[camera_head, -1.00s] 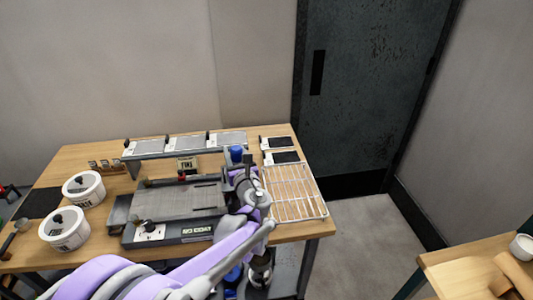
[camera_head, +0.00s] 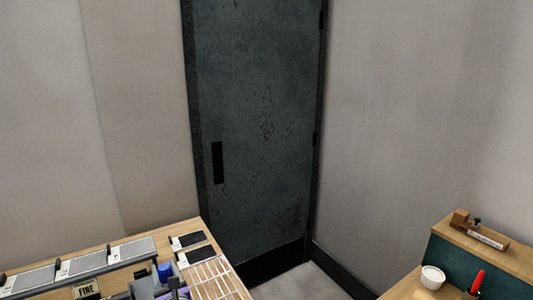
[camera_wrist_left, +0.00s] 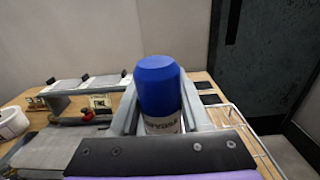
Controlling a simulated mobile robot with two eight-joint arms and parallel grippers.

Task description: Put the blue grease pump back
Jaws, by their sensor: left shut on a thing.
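The blue grease pump (camera_wrist_left: 159,82) is upright in the left wrist view, with a blue top and a white printed label below it. My left gripper (camera_wrist_left: 160,122) is shut on it, one grey finger on each side. In the head view the blue top (camera_head: 165,271) shows at the lower edge, beside the wire rack, with part of my left gripper (camera_head: 158,289) around it. The pump's lower end is hidden. My right gripper is in neither view.
A white wire rack (camera_head: 218,280) lies at the bench's right end, with dark plates (camera_head: 190,239) behind it. A row of grey plates (camera_head: 80,265) stands at left. Across a floor gap, another bench holds a white bowl (camera_head: 432,277) and a red-handled tool (camera_head: 477,281).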

